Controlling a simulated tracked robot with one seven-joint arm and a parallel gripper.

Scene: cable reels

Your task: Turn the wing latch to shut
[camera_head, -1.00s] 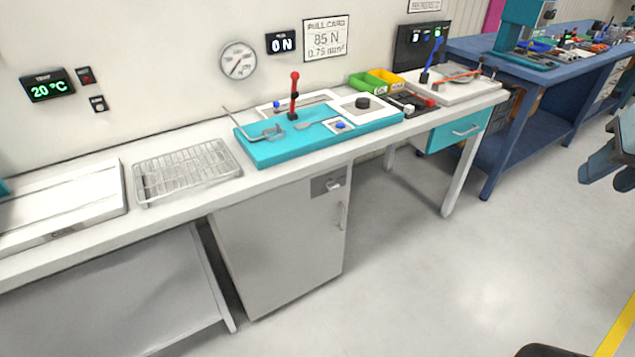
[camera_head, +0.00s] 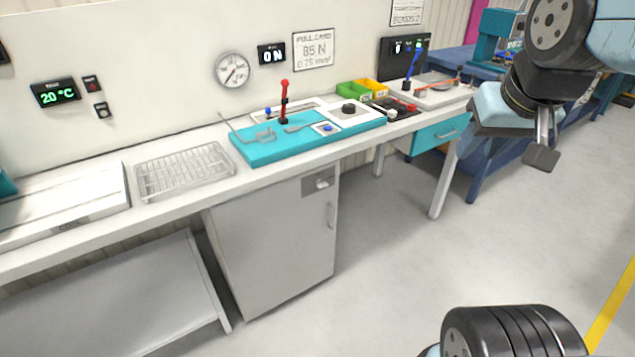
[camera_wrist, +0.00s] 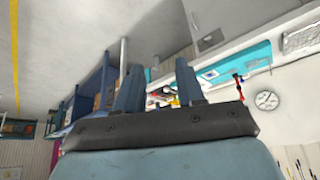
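The wing latch (camera_head: 321,183) is a small metal piece on a grey plate at the upper right of the grey cabinet door (camera_head: 270,235), under the bench. Its wing looks roughly sideways, but it is too small to tell the exact angle. The door sits flush with the cabinet front as far as I can see. My gripper (camera_head: 541,157) is high at the right in the head view, well away from the latch and touching nothing. In the wrist view my gripper (camera_wrist: 157,78) has its two fingers apart with nothing held between them.
A vertical door handle (camera_head: 331,215) stands out below the latch. Above is the white bench top (camera_head: 195,205) with a turquoise fixture (camera_head: 255,152) and red lever (camera_head: 284,95). A wire tray (camera_head: 185,170) lies left. The floor (camera_head: 390,270) before the cabinet is clear.

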